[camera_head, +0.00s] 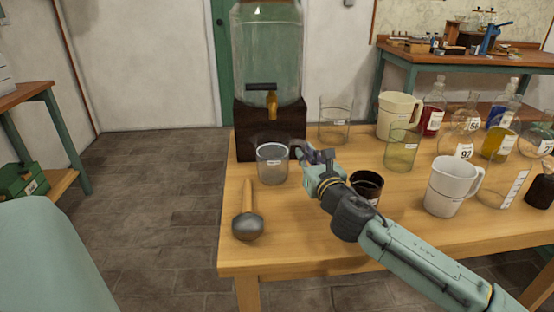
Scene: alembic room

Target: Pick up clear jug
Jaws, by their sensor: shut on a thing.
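The clear jug (271,165) stands upright near the left end of the wooden table, in front of the dark base of a large glass dispenser. The fingertips are small here and partly hidden by the gripper body. I cannot tell whether the jug's base touches the table.
The dispenser (268,55) with a brass tap stands behind the jug. A dark-headed mallet (248,225) lies in front. A dark mug (368,185) sits beside my wrist. A white jug (449,187), a cream jug (398,113) and several glass vessels crowd the table's right side.

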